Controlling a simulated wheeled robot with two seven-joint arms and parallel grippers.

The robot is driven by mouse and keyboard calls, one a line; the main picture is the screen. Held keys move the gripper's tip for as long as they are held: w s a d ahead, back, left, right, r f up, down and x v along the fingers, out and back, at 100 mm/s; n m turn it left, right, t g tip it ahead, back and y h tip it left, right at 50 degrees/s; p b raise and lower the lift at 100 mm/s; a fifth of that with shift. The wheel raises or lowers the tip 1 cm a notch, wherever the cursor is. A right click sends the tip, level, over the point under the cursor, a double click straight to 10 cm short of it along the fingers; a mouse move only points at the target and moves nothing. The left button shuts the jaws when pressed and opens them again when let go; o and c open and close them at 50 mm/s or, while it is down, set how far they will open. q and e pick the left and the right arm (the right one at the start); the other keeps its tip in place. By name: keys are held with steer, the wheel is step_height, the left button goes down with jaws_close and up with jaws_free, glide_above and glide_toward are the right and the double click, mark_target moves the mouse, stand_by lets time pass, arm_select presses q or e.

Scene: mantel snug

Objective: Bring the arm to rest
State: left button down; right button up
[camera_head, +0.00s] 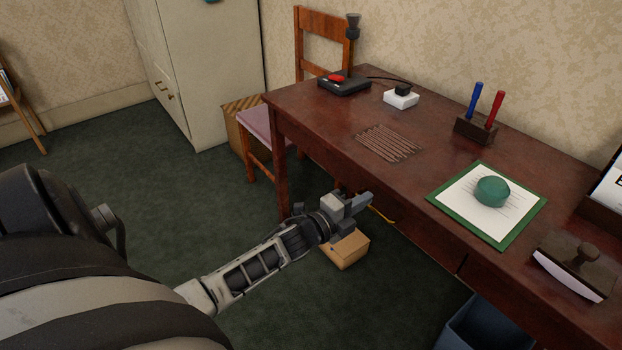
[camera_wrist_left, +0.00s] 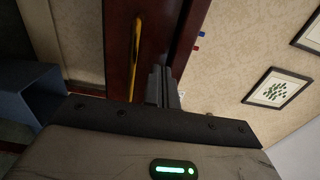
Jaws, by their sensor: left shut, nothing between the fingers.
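My left arm reaches in from the left in the head view. Its gripper (camera_head: 358,201) is shut and empty, in front of the near edge of the dark red wooden desk (camera_head: 330,124). In the left wrist view the closed fingers (camera_wrist_left: 164,86) point at the desk's front (camera_wrist_left: 118,40), close to a yellow strip (camera_wrist_left: 135,55). I cannot tell whether the fingers touch the desk. My right gripper is in neither view.
On the desk are a green stone-like lump (camera_head: 492,191) on a paper, a pen stand (camera_head: 476,131), a white block (camera_head: 401,98) and a black device (camera_head: 344,85). Open carpet lies left.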

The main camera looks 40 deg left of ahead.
arm_select(q)
steer(key=s+a, duration=0.2)
steer(key=s, duration=0.8)
steer(key=s+d+r+n+g+p, duration=0.1)
steer(key=s+d+n+g+p, duration=0.2)
steer(key=s+d+n, duration=0.3)
steer(key=s+d+r+n+g+p, duration=0.2)
steer(key=s+d+n, duration=0.5)
steer(key=d+n, duration=0.5)
steer(key=shift+g+p, duration=0.9)
steer(key=shift+p, duration=0.05)
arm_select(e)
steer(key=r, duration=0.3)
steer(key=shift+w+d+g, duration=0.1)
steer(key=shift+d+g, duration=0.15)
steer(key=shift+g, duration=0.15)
arm_select(q)
steer(key=shift+s, duration=0.1)
